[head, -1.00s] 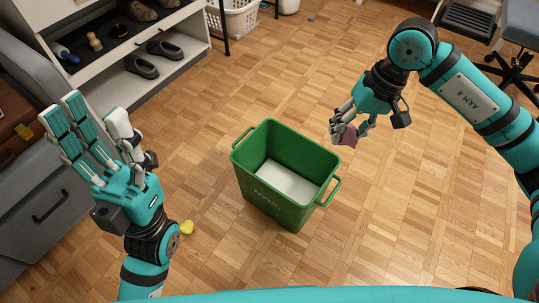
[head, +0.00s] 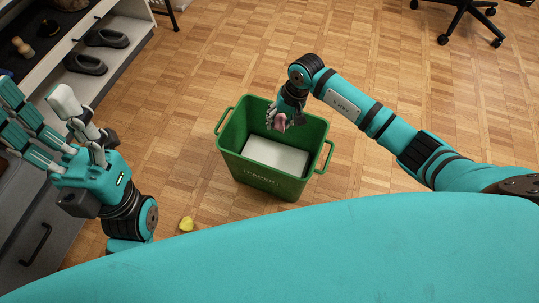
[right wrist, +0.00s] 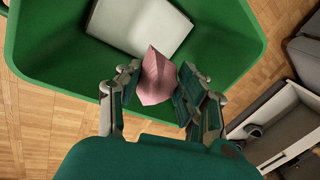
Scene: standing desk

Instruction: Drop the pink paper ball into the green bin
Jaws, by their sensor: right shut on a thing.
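The green bin (head: 270,185) stands upright on the wooden floor, with a white sheet or block (head: 275,157) at its bottom. My right gripper (head: 279,122) is over the bin's opening, shut on the pink paper ball (head: 281,121). In the right wrist view the pink ball (right wrist: 157,77) sits between the fingers, with the bin's green inside (right wrist: 215,75) behind it. My left gripper (head: 55,125) is at the left, away from the bin, its fingers spread and empty.
A yellow crumpled piece (head: 186,224) lies on the floor left of the bin. A shoe shelf (head: 118,62) with dark shoes (head: 86,64) stands at the upper left. A chair base (head: 468,15) is at the upper right. The floor around the bin is mostly clear.

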